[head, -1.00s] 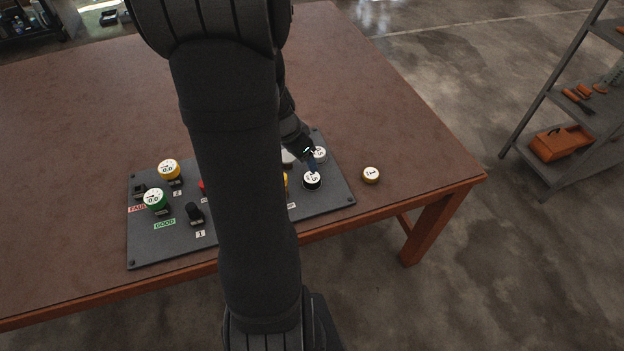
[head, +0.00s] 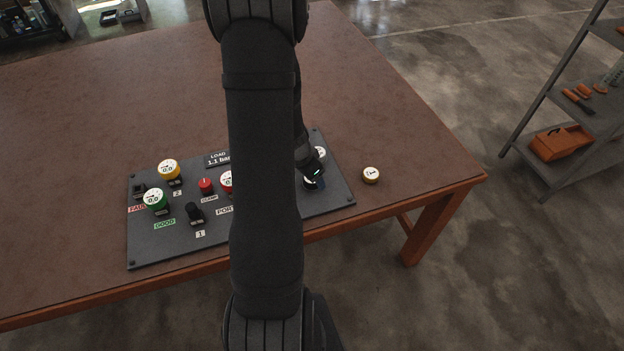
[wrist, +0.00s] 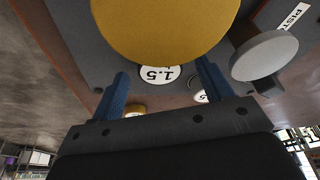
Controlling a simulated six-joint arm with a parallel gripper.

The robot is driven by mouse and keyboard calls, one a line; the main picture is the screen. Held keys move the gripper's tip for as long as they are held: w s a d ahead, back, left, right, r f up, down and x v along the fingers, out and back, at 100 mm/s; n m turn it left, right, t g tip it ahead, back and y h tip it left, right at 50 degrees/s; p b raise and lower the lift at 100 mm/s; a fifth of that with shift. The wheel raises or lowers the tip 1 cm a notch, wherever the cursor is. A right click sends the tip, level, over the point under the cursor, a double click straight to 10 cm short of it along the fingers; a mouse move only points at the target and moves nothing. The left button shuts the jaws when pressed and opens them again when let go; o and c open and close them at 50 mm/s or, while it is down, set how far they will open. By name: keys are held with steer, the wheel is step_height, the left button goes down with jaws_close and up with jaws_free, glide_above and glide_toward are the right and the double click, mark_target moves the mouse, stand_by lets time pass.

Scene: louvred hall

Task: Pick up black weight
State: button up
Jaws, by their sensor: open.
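The black weight (head: 307,184) with a white face stands near the right end of the grey panel, mostly hidden behind my gripper (head: 314,174) in the head view. In the wrist view, a white face marked 1.5 (wrist: 155,76) shows between the two blue fingers of my gripper (wrist: 162,69). The fingers are apart, with nothing visibly clamped. The weight's dark side is hard to make out there. A large yellow disc (wrist: 165,25) fills the top of the wrist view and overlaps the edge of that face.
A grey cylinder (wrist: 265,55) stands beside the yellow disc. A white-faced weight (head: 320,153) sits just behind the gripper. A yellow weight (head: 371,175) lies on the table right of the panel (head: 335,196). Gauges and knobs fill the panel's left part. The table's rear is clear.

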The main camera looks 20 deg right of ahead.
steer(key=shift+d+f, duration=0.15)
steer(key=shift+f, duration=0.5)
steer(key=shift+w, duration=0.1)
steer(key=c, duration=1.4)
steer(key=shift+r, duration=0.2)
